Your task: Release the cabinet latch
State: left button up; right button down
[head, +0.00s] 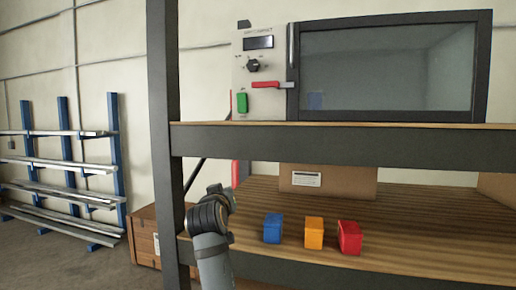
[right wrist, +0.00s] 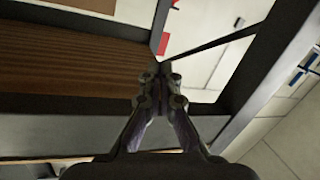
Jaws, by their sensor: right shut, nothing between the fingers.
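The cabinet (head: 235,100) stands on the upper shelf in the head view, with a dark-framed glass door (head: 390,70) that looks closed. A red latch handle (head: 268,85) lies about level on its control panel, reaching the door's left edge. My right gripper (right wrist: 160,75) shows in the right wrist view with its fingers together and empty, beside the rack's dark frame. In the head view my arm rises in front of the lower shelf, below and left of the latch, and is apart from it. Its fingers cannot be made out there. My left gripper is not in view.
The panel also has a display (head: 258,43), a dark knob (head: 254,65) and a green switch (head: 242,103). Blue (head: 272,228), orange (head: 314,232) and red (head: 349,238) blocks sit on the lower shelf. A dark rack post (head: 163,100) stands left of my arm.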

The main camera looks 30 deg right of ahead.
jog(key=s+r+m+t+h, duration=0.1)
jog(key=s+r+m+h, duration=0.25)
jog(key=r, duration=1.45)
jog(key=m+h+p, duration=0.1)
jog(key=m+h, duration=0.2)
jog(key=h, duration=0.1)
send_near(258, 61)
jog(key=shift+n+g+y, duration=0.25)
jog(key=shift+n+g, duration=0.1)
jog(key=shift+g, duration=0.05)
jog(key=d+r+p, duration=0.1)
jog(key=p, duration=0.1)
jog(key=w+d+r+p, duration=0.1)
jog(key=p, duration=0.1)
jog(key=w+d+p, duration=0.1)
jog(key=p, duration=0.1)
jog(key=shift+d+r, duration=0.4)
jog(key=shift+w+d+p, duration=0.45)
jog(key=shift+d+p, duration=0.05)
jog(key=f, duration=0.3)
jog(key=f+p, duration=0.1)
jog(key=shift+s+a+f, duration=0.15)
jog(key=shift+s+a, duration=0.1)
jog(key=shift+a, duration=0.05)
jog(key=shift+d, duration=0.1)
